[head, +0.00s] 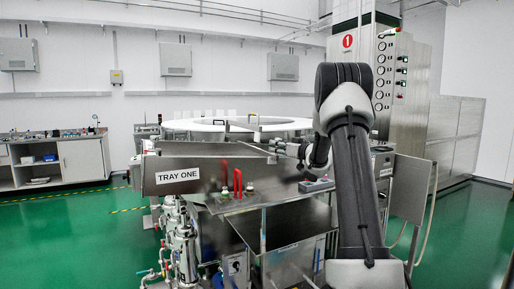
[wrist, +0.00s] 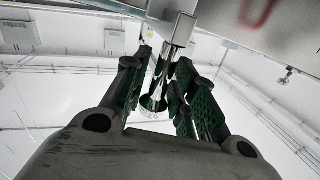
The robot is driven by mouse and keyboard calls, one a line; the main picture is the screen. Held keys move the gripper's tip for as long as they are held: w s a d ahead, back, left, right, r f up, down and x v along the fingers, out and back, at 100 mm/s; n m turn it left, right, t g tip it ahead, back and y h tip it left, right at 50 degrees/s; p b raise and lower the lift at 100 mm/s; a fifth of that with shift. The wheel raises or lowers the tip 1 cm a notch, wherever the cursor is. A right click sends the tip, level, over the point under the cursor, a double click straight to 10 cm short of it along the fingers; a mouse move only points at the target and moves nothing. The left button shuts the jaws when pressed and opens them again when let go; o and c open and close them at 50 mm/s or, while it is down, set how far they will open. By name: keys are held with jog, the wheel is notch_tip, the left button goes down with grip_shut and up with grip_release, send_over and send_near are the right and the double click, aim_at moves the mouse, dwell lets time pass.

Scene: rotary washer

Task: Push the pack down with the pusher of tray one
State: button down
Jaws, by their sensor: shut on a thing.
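Tray one (head: 205,180) is a metal tray with a TRAY ONE label on its front wall in the head view. My gripper (head: 285,147) is at its right part, small and partly merged with the metal behind it. In the wrist view my gripper (wrist: 163,85) has its green-padded fingers on either side of a shiny metal handle with a round end, which looks like the pusher (wrist: 154,100). It is shut on that handle. The handle joins a metal bar that runs up to the right. I cannot make out the pack in either view.
A large white ring-shaped turntable (head: 240,122) lies behind the tray. Two red handles (head: 238,182) stand in front of it. A control box (head: 316,185) sits to their right. A tall steel cabinet with gauges (head: 395,85) stands behind my arm. Green floor is free at left.

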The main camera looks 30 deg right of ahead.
jog(key=d+f, duration=0.1)
jog(key=d, duration=0.7)
jog(key=shift+d, duration=0.25)
jog(key=c, duration=1.4)
grip_release()
jog(key=v, duration=1.2)
